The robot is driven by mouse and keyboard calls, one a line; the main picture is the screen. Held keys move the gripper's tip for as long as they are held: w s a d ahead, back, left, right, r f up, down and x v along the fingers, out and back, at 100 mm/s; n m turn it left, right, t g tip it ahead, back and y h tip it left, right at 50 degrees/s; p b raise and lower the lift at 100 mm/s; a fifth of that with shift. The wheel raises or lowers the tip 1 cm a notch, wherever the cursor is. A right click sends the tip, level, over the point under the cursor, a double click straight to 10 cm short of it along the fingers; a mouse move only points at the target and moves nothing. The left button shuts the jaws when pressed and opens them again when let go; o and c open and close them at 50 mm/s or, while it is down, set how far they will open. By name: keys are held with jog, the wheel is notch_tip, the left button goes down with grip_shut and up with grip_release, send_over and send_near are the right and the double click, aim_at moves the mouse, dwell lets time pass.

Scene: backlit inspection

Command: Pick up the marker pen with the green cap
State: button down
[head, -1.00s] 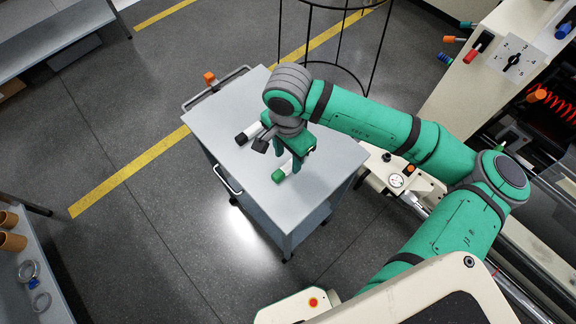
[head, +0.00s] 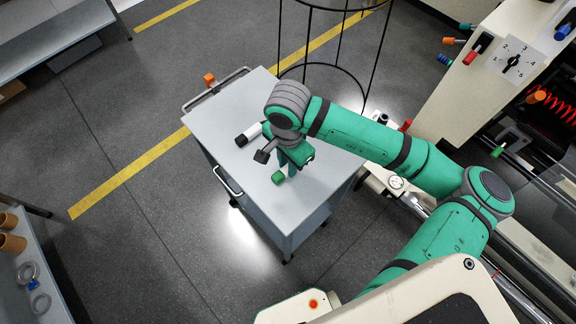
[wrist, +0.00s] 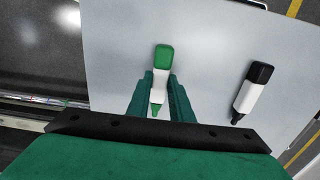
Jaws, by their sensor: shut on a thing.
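The marker pen with the green cap (wrist: 163,58) has a white body and a green tip end. It lies between the two fingers of my gripper (wrist: 161,88) in the wrist view, and the fingers are shut on its white body. In the head view its green cap (head: 278,177) shows just beside my gripper (head: 285,172), while the rest is hidden behind the fingers and wrist. I cannot tell whether the pen touches the cart top. A second marker with a black cap (wrist: 260,73) lies to the right in the wrist view. It also shows in the head view (head: 252,131).
The pens are over a grey wheeled cart (head: 215,118) with a push handle (head: 215,90) at its far end. A black wire frame (head: 335,66) stands behind it. A cream machine (head: 480,70) stands at the right. The cart's near top is clear.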

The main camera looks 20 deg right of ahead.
jog(key=shift+r, duration=0.1)
jog(key=shift+r, duration=0.45)
notch_tip(320, 180, up, 2)
jog(key=shift+s+d+r, duration=0.1)
jog(key=shift+r, duration=0.1)
jog(key=s+d+r, duration=0.2)
jog(key=s+r, duration=0.2)
jog(key=s, duration=0.2)
jog(key=s+d+r, duration=0.2)
jog(key=s+r, duration=0.3)
jog(key=s, duration=0.2)
jog(key=shift+d+r, duration=0.25)
jog(key=shift+d, duration=0.05)
jog(key=shift+w+a, duration=0.1)
